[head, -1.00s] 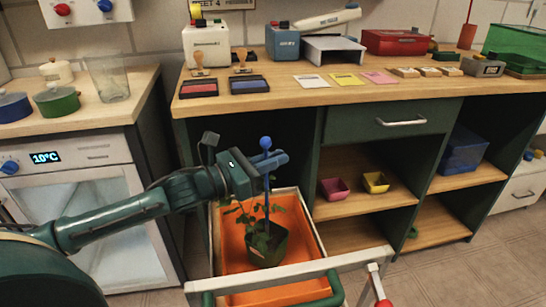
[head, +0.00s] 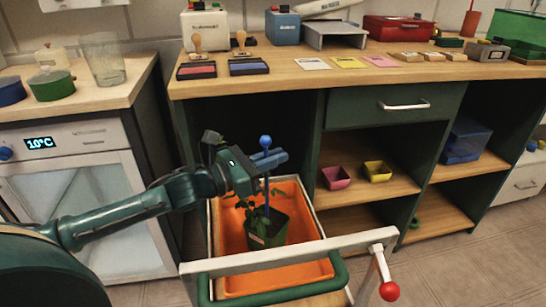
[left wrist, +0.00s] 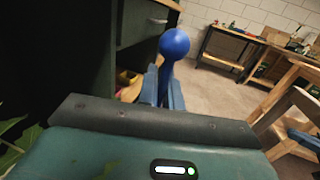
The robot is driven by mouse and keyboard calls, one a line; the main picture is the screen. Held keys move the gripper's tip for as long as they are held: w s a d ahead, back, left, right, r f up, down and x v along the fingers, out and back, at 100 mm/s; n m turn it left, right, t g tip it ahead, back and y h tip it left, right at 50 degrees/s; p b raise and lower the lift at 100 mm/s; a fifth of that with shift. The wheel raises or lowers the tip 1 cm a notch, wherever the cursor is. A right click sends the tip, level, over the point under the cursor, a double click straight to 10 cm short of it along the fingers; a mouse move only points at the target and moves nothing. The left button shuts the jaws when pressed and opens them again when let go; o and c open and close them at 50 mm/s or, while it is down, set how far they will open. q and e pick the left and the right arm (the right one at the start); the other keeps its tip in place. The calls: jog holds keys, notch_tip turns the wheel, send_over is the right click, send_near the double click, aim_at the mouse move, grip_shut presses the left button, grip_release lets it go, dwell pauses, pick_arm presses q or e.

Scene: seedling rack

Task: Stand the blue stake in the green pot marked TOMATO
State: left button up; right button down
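The blue stake (head: 265,183) stands upright with a round blue ball on top. My left gripper (head: 268,160) is shut on it just below the ball. In the left wrist view the ball (left wrist: 174,43) shows above the two fingers, with the shaft between them. The dark green pot (head: 268,233) holds a leafy plant and stands in the orange tray below the gripper. A small mark shows on its front, too small to read. The stake's lower end is lost among the leaves, so I cannot tell whether it is in the soil. My right gripper is not in view.
The orange tray (head: 230,283) lies in a pulled-out frame with a pale front rail (head: 300,250) and a red knob (head: 389,291). The wooden counter (head: 290,83) stands behind. Pink (head: 336,178) and yellow (head: 377,171) pots sit on a shelf to the right.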

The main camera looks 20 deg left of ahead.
pick_arm(q)
jog(key=o, duration=0.5)
jog(key=p+v, duration=0.2)
jog(key=v, duration=1.1)
jog(key=shift+p, duration=0.3)
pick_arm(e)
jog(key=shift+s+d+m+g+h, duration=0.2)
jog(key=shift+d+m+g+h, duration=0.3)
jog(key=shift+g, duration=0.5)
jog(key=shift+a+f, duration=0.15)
